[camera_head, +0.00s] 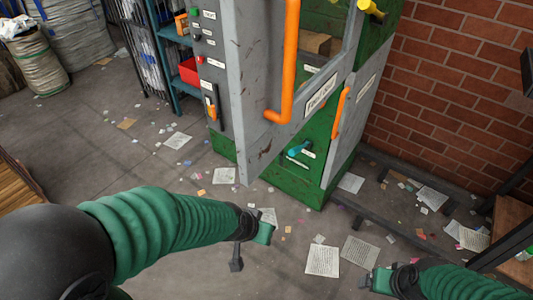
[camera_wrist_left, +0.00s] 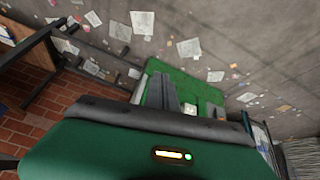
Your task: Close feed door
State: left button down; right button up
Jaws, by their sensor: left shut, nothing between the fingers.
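The feed door (camera_head: 262,137) is the grey, worn frame with a window on the front of the green and grey machine in the head view. It has a long orange handle (camera_head: 290,62) and a white label (camera_head: 320,95) on its lower rail. I cannot tell how far open it stands. My left gripper (camera_head: 250,248) is shut and empty, low in front of the machine and apart from the door. My right gripper (camera_head: 378,281) is at the bottom right, away from the door; its jaws are too unclear to judge. The left wrist view does not show the door clearly.
A second orange handle (camera_head: 341,113) and a teal lever (camera_head: 297,151) are on the machine. A control panel (camera_head: 204,62) faces left. A brick wall (camera_head: 450,75) and a dark rail (camera_head: 400,165) bound the right. Papers (camera_head: 322,260) litter the otherwise open floor.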

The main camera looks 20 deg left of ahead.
pick_arm(q)
jog(key=w+d+r+t+p, duration=0.1)
jog(key=w+d+r+p, duration=0.15)
jog(key=r+p, duration=0.5)
jog(key=w+d+r+t+y+p, duration=0.1)
jog(key=d+r+p, duration=0.2)
jog(key=r+p, duration=0.4)
jog(key=w+d+r+t+p, duration=0.1)
jog(key=w+d+r+p, duration=0.15)
jog(key=r+p, duration=0.5)
jog(key=s+r+m+g+y+p, duration=0.1)
jog(key=s+r+y+p, duration=0.1)
jog(key=s+r+p, duration=0.35)
jog(key=s+r+g+y+p, duration=0.1)
jog(key=s+r+y+p, duration=0.15)
jog(key=r+p, duration=0.45)
jog(key=b, duration=0.3)
send_near(261, 154)
notch_tip(261, 154, down, 4)
jog(key=w+d, duration=0.1)
jog(key=d, duration=0.2)
jog(key=a, duration=0.1)
jog(key=w+a, duration=0.1)
jog(key=a, duration=0.2)
jog(key=shift+w+a, duration=0.3)
jog(key=shift+w, duration=0.1)
